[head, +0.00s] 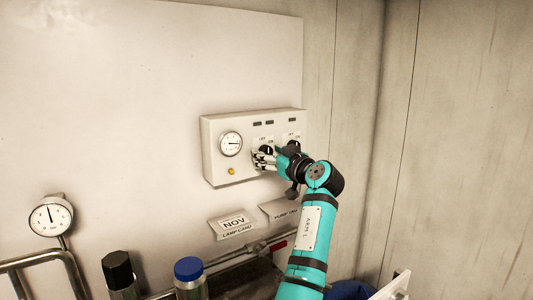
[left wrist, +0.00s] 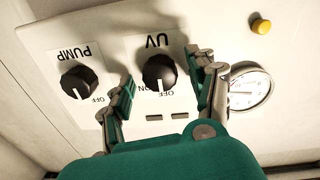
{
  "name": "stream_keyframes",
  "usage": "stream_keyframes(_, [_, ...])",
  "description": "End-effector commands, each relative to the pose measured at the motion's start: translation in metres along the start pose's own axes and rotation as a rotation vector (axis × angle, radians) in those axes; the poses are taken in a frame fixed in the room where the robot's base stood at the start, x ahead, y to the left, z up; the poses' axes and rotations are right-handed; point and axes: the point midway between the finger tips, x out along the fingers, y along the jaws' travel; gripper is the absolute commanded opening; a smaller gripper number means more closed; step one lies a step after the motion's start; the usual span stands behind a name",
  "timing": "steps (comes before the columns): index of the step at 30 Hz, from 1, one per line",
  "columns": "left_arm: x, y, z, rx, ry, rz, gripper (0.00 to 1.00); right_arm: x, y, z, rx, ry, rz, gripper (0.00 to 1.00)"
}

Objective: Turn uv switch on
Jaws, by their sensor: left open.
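The UV switch is a black round knob (left wrist: 158,73) with a white pointer mark, on a white plate labelled UV, OFF and ON. The wrist picture is upside down; the mark points towards the lettered edge, but its exact setting is hard to read. My left gripper (left wrist: 164,88) is open, with one finger on each side of the knob. I cannot tell whether the fingers touch it. In the head view my left gripper (head: 262,159) is at the control box (head: 214,165) and partly covers the UV knob.
The PUMP knob (left wrist: 78,83) is close beside one finger. A round gauge (head: 231,143) and a yellow button (head: 231,171) are on the same box. Card signs (head: 234,223), pipes and a blue-capped canister (head: 189,270) are below. The wall to the right is bare.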

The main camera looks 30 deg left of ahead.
Motion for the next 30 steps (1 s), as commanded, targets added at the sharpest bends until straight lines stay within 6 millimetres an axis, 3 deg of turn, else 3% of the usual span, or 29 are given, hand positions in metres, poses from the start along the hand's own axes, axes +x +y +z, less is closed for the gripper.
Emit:
stream_keyframes(4, [0.0002, -0.0002, 0.0003, 0.0, 0.0, 0.0, 0.56, 0.0, 0.0041, 0.0024, -0.003, -0.004, 0.005, 0.52])
stream_keyframes(16, [0.0005, -0.0004, 0.0001, 0.0, 0.0, -0.001, 0.04, -0.0001, 0.0088, 0.0033, -0.007, -0.004, 0.01, 0.52])
stream_keyframes(30, [0.0012, -0.0008, -0.0006, 0.118, -0.003, -0.003, 0.03, 0.0008, 0.0061, 0.0023, -0.007, -0.002, 0.007, 0.52])
